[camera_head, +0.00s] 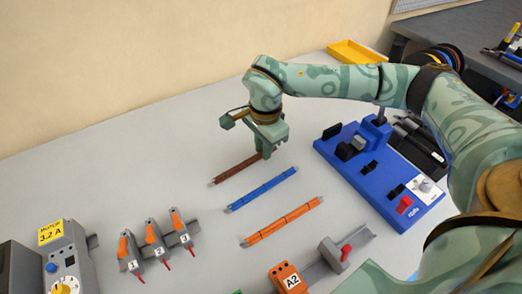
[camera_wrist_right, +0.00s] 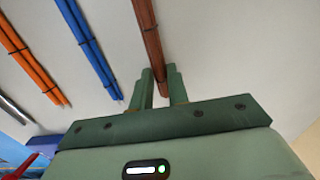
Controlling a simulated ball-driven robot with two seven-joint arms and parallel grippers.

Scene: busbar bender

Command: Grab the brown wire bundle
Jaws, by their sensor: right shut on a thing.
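The brown wire bundle (camera_head: 232,170) lies on the grey table, farther back than the other two bundles. My right gripper (camera_head: 266,155) is at the bundle's right end, which it hides in the head view. In the right wrist view the brown bundle (camera_wrist_right: 148,35) runs down between the two fingers of my right gripper (camera_wrist_right: 161,88). The right gripper is shut on the bundle near its end. My left gripper is in neither view.
A blue wire bundle (camera_head: 262,189) and an orange one (camera_head: 283,220) lie nearer. A blue bender (camera_head: 350,175) stands right of the gripper. Numbered grey tools (camera_head: 155,240) and a grey device (camera_head: 62,262) stand front left. The table's back left is clear.

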